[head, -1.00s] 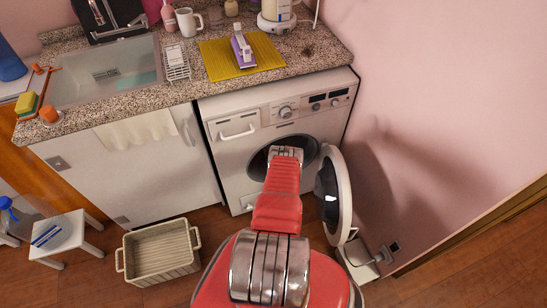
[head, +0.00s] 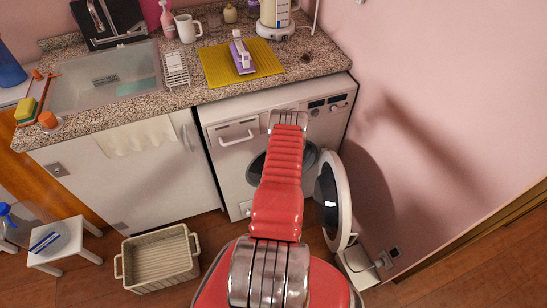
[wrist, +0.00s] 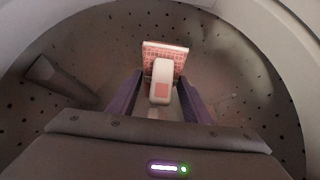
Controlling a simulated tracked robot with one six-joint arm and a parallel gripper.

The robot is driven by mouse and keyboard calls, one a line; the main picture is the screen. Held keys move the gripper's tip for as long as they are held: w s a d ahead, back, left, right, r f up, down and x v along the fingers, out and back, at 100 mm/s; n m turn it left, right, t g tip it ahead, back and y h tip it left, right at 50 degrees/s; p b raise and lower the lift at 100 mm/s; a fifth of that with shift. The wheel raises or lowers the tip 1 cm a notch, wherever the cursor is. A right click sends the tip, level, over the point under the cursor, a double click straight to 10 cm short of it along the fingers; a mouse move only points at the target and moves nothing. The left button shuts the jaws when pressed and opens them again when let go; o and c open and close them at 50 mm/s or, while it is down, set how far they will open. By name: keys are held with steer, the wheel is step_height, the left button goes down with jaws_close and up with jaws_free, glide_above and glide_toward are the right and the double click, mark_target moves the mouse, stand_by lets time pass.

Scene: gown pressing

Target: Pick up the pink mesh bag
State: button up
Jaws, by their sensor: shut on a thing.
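The pink mesh bag (wrist: 178,53) shows in the wrist view as a pink grid-patterned panel with a pale edge. A white rounded piece with a pink patch stands in front of it, between the fingers. My gripper (wrist: 160,84) has purple fingers on either side of this piece and is shut on it. They are inside the dark, perforated drum (wrist: 75,55) of the washing machine (head: 228,165). In the head view my arm covers part of the machine's opening, and neither gripper nor bag shows.
The round washer door (head: 345,200) hangs open on the right, close to my arm. A beige basket (head: 160,258) stands on the floor at left, beside a white stool (head: 62,240). The counter above holds a yellow mat (head: 212,72) with a purple iron-like object (head: 241,56).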

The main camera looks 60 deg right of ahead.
steer(key=shift+r, duration=0.85)
steer(key=s+a, duration=1.2)
steer(key=a, duration=0.3)
steer(key=shift+s+f, duration=0.2)
steer(key=shift+f, duration=0.05)
stand_by(0.4)
steer(key=shift+a, duration=0.1)
